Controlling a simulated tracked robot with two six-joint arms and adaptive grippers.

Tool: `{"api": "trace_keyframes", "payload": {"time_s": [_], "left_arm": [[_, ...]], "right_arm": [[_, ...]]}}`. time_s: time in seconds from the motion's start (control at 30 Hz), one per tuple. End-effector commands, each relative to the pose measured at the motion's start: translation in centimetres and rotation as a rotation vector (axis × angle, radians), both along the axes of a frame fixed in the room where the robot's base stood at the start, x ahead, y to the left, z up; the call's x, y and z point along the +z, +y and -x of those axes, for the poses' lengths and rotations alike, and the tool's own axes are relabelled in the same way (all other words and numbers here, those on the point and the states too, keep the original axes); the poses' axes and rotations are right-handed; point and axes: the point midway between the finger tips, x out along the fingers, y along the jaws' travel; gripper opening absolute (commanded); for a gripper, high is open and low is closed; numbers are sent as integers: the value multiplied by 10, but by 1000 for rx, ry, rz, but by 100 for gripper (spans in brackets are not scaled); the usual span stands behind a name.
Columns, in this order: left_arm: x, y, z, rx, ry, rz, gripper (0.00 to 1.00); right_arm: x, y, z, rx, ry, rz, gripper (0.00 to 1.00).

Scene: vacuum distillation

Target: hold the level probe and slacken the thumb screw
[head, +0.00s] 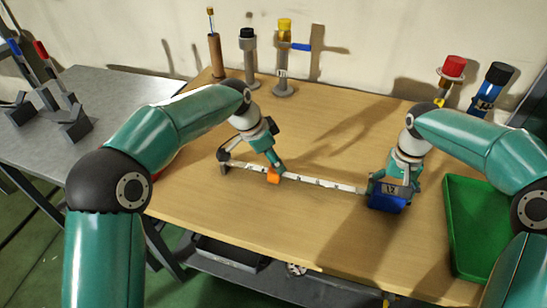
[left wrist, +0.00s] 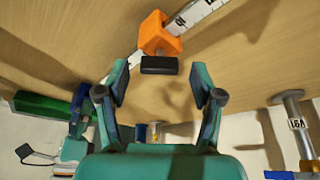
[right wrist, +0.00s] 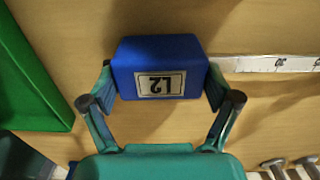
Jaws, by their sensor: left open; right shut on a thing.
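The level probe is a white graduated bar (head: 325,183) lying across the table, with a blue head marked L2 (head: 388,203) at its right end. My right gripper (right wrist: 160,82) is shut on the blue head, one finger on each side. An orange slider (head: 273,177) sits around the bar; it also shows in the left wrist view (left wrist: 158,34). The black thumb screw (left wrist: 158,65) sticks out of the slider toward my left gripper (left wrist: 160,85). That gripper is open, its fingertips either side of the screw and apart from it. The head view hides the screw.
A green tray (head: 462,255) lies at the table's right edge. Several posts stand along the back, among them a yellow-topped one (head: 284,60), with red-capped (head: 452,68) and black-capped (head: 492,85) items at back right. A grey side table (head: 100,95) stands left.

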Motion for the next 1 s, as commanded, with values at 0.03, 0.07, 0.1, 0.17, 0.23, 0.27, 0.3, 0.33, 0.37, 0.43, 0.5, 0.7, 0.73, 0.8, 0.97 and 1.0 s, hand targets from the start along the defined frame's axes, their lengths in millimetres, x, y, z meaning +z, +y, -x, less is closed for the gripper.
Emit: {"api": "trace_keyframes", "payload": {"time_s": [0.03,0.07,0.1,0.17,0.23,0.27,0.3,0.33,0.37,0.43,0.5,0.7,0.73,0.8,0.97,1.0], "left_arm": [[-3,-1,0,0,0,-1,67],[-4,-1,-1,0,0,0,67],[-5,-1,-1,0,0,0,67],[-5,-2,-1,0,-1,0,67],[-5,-2,-1,0,-1,0,67],[-5,-2,-1,0,-1,0,67],[-5,-2,-1,0,-1,0,67],[-5,-2,-1,0,-1,0,67],[-5,-2,-1,0,-1,0,65],[-5,-2,-1,0,0,0,53],[-5,-2,-1,0,0,0,42],[-5,-2,-1,0,-1,0,8],[-5,-2,-1,0,-1,0,6],[-5,-2,-1,1,-1,1,6],[-4,-2,-1,18,-1,-1,6],[-4,-2,-1,26,-2,-1,6]], "right_arm": [[0,0,0,0,-1,0,27],[0,0,0,0,-1,0,27],[0,0,0,0,-1,0,27],[0,0,0,0,-1,0,27],[0,0,0,0,-1,0,27],[0,0,0,0,-1,0,27],[0,0,0,0,-1,0,27],[0,0,0,0,-1,0,27],[0,0,0,0,-1,0,27],[0,0,0,0,-1,0,27],[0,0,0,0,-1,0,27],[0,0,0,0,-1,0,27],[0,0,0,0,-1,0,27],[0,0,0,0,-1,0,27],[0,0,0,1,-1,0,27],[0,0,0,1,-1,0,27]]}}
